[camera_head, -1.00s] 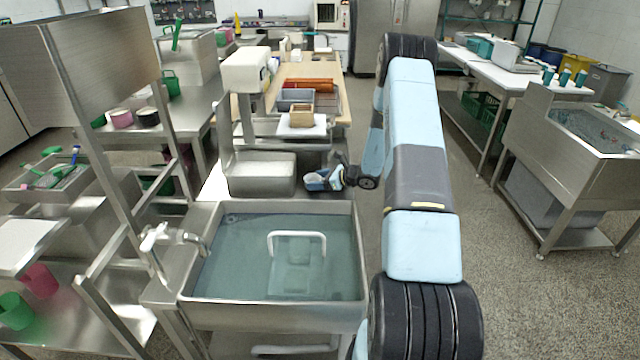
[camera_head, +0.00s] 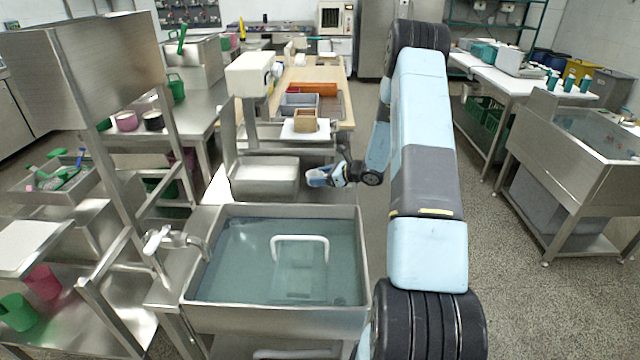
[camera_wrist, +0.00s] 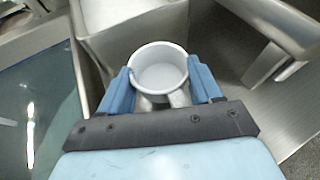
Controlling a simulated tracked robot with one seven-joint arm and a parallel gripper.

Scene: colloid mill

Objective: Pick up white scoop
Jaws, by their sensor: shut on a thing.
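The white scoop (camera_wrist: 158,72) shows in the wrist view as a round white cup with its open mouth facing the camera. It is between the two blue fingers of my gripper (camera_wrist: 160,88), which are shut on it. Its inside looks empty. In the head view my gripper (camera_head: 322,177) is beyond the water-filled sink, just right of a metal bin. The scoop is too small and too covered by the fingers to make out clearly there.
The metal bin (camera_head: 265,176) of the mill stands close left of my gripper. The sink (camera_head: 366,262) full of water lies in front. A wooden box (camera_head: 305,120) sits on a white board behind. Open floor (camera_head: 520,290) lies to the right.

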